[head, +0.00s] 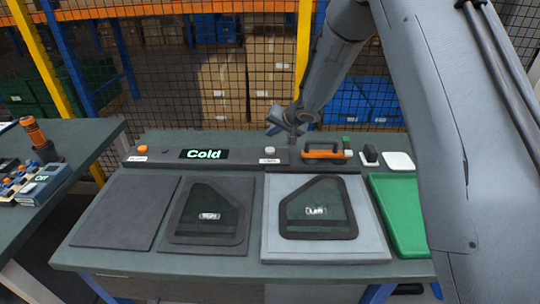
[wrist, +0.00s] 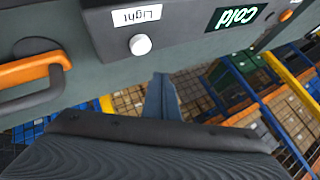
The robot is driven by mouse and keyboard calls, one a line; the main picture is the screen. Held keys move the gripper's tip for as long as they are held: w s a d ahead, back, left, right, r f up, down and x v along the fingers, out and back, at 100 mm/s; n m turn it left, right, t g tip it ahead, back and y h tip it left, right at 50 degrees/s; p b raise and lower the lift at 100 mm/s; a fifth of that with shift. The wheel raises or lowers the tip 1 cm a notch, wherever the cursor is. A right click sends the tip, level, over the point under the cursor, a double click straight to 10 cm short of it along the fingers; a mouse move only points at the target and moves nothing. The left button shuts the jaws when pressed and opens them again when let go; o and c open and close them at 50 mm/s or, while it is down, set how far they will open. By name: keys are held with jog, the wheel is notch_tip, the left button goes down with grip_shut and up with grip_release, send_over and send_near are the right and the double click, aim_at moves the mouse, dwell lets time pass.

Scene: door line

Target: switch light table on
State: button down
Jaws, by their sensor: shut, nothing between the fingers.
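A white round button (head: 269,150) sits near the right end of the dark control bar (head: 228,158), with a label in front of it. In the wrist view the button (wrist: 140,44) shows beside the label (wrist: 136,16), which reads "Light". A pale grey panel (head: 375,244), apparently the light table, lies in front and shows no clear glow. A dark-framed window piece (head: 318,232) lies on it. My gripper (head: 285,126) is shut and empty, behind and above the button. In the wrist view the fingers (wrist: 163,88) are apart from the button.
A display (head: 204,154) reads "Cold", with an orange button (head: 142,149) to its left. An orange-handled tool (head: 325,151) stands just right of my gripper. A green tray (head: 401,213) lies at the right. A mesh fence (head: 170,60) stands behind the table.

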aim_at(272, 151)
jog(key=shift+f+b, duration=1.6)
jog(key=shift+f, duration=0.4)
jog(key=shift+f, duration=0.1)
dwell(0.6)
jog(key=shift+f, duration=0.3)
jog(key=shift+f, duration=0.55)
dwell(0.9)
jog(key=shift+r, duration=0.2)
jog(key=shift+r+p, duration=0.75)
jog(key=shift+p, duration=0.7)
